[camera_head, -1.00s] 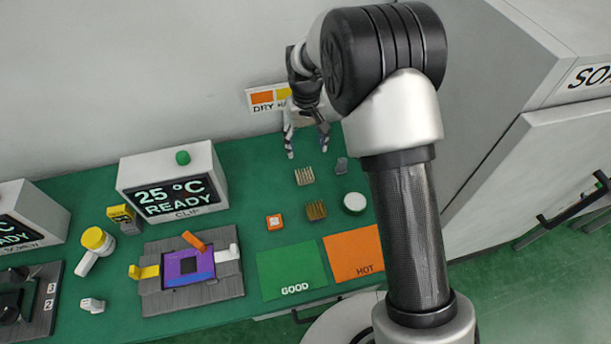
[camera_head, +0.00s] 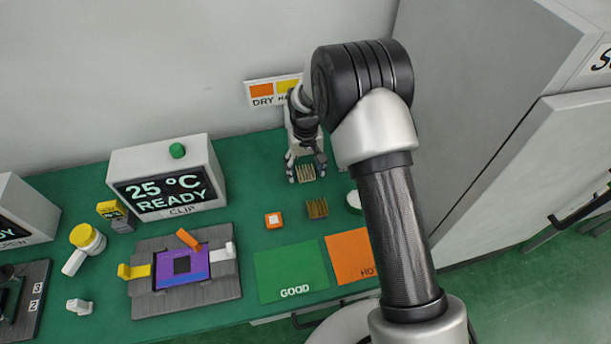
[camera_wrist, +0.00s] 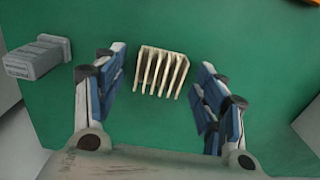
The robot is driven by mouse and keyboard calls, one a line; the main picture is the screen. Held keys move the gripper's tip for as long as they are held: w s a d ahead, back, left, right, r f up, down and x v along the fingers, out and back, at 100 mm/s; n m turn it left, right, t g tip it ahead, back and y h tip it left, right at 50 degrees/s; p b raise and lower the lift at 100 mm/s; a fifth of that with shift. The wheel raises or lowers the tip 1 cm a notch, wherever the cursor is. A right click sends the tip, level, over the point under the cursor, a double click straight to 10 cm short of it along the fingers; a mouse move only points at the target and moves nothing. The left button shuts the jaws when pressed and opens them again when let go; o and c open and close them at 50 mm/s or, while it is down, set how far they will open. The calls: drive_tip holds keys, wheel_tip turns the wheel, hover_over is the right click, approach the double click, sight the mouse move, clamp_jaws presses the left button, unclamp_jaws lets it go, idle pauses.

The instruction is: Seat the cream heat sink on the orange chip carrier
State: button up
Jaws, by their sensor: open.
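The cream heat sink (camera_head: 306,172) sits on the green bench top, with its row of fins showing in the wrist view (camera_wrist: 161,72). My gripper (camera_head: 306,176) is open above it, pointing down. In the wrist view my fingers (camera_wrist: 163,78) stand apart on either side of the heat sink, with gaps to both; I cannot tell how far down they reach. A small orange block with a pale top (camera_head: 273,220), which looks like the orange chip carrier, lies on the bench nearer the front and left of the heat sink.
A brown-gold finned block (camera_head: 317,208) stands close in front of the heat sink. A white round piece (camera_head: 354,200) is to the right. A grey block (camera_wrist: 38,57) lies beside my gripper. GOOD (camera_head: 290,270) and HOT (camera_head: 350,256) mats and the clip fixture (camera_head: 142,304) lie in front.

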drive_tip(key=shift+c, duration=0.4)
drive_tip(key=c, duration=1.1)
